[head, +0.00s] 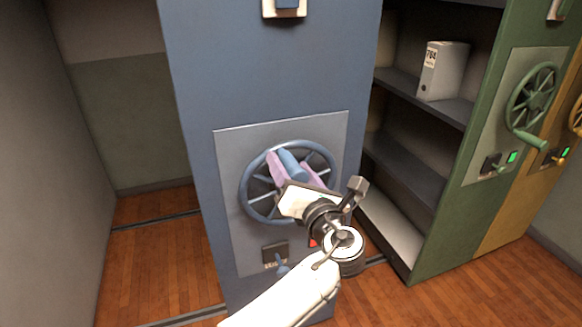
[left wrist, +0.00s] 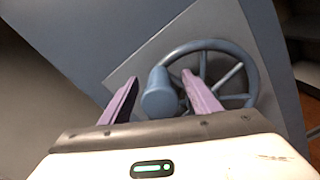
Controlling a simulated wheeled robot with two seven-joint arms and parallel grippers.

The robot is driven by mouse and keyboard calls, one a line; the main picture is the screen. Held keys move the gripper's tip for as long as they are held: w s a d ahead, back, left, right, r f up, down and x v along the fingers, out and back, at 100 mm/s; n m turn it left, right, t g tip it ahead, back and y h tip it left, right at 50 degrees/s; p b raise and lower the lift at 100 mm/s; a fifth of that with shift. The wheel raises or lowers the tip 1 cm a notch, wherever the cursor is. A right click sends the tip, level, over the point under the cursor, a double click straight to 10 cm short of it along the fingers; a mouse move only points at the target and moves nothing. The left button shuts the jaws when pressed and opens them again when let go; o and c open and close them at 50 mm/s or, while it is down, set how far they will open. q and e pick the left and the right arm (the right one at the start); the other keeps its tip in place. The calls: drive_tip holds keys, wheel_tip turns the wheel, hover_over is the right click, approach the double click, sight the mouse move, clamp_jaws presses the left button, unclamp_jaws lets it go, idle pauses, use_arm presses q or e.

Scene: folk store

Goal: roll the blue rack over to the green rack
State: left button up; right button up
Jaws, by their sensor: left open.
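The blue rack (head: 265,75) stands upright in the middle of the head view. On its grey panel is a blue handwheel (head: 249,184) with a protruding handle (head: 291,164); the wheel also shows in the left wrist view (left wrist: 251,70). My left gripper (head: 296,166) is open at the wheel. In the left wrist view, the round end of the handle (left wrist: 160,97) is between its two purple fingers, with visible space at the sides. The green rack (head: 453,236) stands to the right, apart from the blue rack, with its own green handwheel (head: 532,97). My right gripper is not in view.
A gap with dark shelves (head: 405,168) and a white binder (head: 443,72) lies between the racks. Below the blue wheel are a small lever (head: 275,251) and a red light (head: 312,243). A yellow rack (head: 502,222) adjoins the green one. Floor rails (head: 158,221) cross the wooden floor.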

use_arm(q)
drive_tip(key=v, duration=1)
idle(0.6)
idle(0.3)
